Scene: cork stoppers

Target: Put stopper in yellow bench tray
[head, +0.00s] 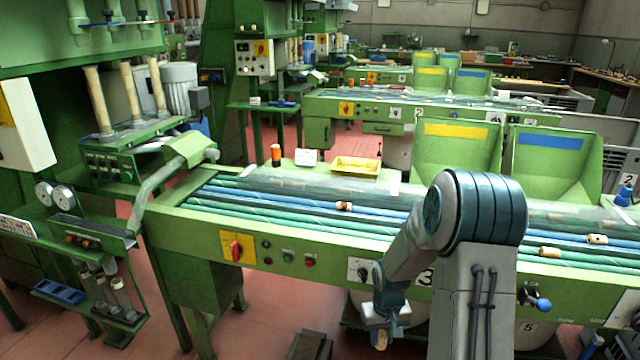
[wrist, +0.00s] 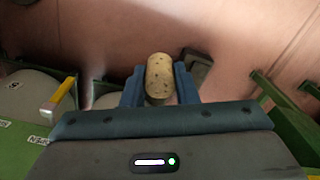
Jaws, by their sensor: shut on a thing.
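My gripper (wrist: 160,85) is shut on a cork stopper (wrist: 159,74), which sits between the two blue fingers in the wrist view. In the head view the held stopper (head: 382,338) hangs below my gripper (head: 383,328), in front of the green bench and lower than its top. The yellow bench tray (head: 356,166) lies at the far edge of the bench, left of my arm. It is small and shallow, and I see nothing clearly inside it.
The green bench (head: 330,240) carries blue and green belts, with a stopper (head: 344,206) on them and others (head: 597,239) at the right. Two green hoppers (head: 455,155) rise behind the bench.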

